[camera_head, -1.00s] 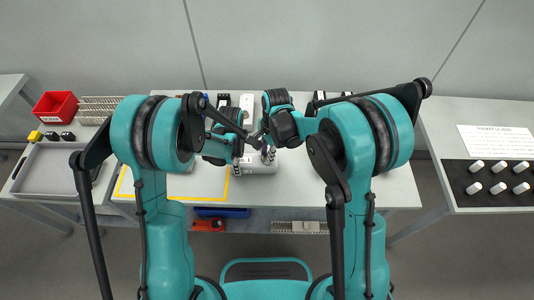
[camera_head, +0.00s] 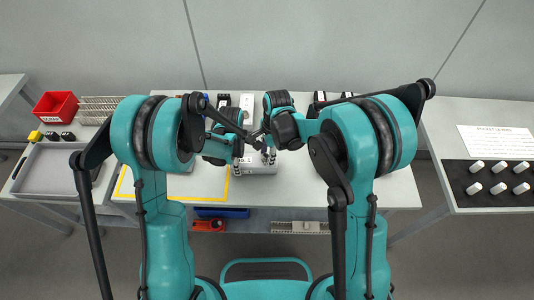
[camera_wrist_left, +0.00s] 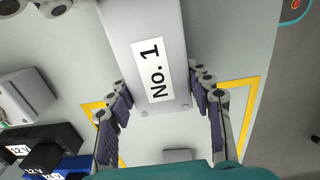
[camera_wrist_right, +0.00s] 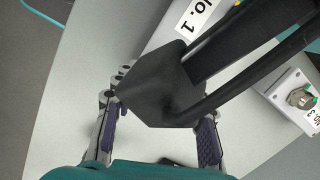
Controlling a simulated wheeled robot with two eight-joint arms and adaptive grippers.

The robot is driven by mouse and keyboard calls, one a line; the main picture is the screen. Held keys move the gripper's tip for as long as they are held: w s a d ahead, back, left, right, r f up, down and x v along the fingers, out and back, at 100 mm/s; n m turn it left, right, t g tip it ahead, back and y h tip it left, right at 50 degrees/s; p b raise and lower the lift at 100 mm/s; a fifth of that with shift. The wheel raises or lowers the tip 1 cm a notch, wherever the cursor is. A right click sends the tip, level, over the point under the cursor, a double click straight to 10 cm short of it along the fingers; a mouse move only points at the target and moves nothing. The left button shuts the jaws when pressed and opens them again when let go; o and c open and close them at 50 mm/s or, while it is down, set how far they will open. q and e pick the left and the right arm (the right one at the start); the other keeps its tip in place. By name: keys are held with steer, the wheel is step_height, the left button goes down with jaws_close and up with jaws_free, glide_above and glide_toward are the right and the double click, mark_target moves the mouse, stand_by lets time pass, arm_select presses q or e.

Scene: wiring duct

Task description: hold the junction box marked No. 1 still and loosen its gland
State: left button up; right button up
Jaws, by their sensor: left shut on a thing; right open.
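The grey junction box No. 1 (camera_wrist_left: 143,25) carries a white "No. 1" label in the left wrist view. It also shows on the table in the head view (camera_head: 262,169) and partly in the right wrist view (camera_wrist_right: 167,30). My left gripper (camera_wrist_left: 160,97) is shut on the box, one finger against each side. My right gripper (camera_wrist_right: 160,115) is open and appears empty; it is close to the box, beside the left gripper, in the head view (camera_head: 268,156). A black arm part covers much of the right wrist view. I cannot make out the gland of No. 1.
Box No. 3 (camera_wrist_right: 289,91), with a metal gland, stands at the right wrist view's right edge. Black and blue labelled parts (camera_wrist_left: 45,150) lie near yellow tape. A red bin (camera_head: 55,107) and grey tray (camera_head: 52,190) are left. The table right of the box is clear.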

steer(key=o, duration=0.3)
steer(key=r, duration=0.4)
steer(key=d+r, duration=0.1)
steer(key=r, duration=0.7)
steer(key=shift+w+d, duration=0.2)
steer(key=shift+w, duration=0.05)
steer(key=shift+r, duration=3.45)
arm_select(q)
steer(key=o, duration=1.4)
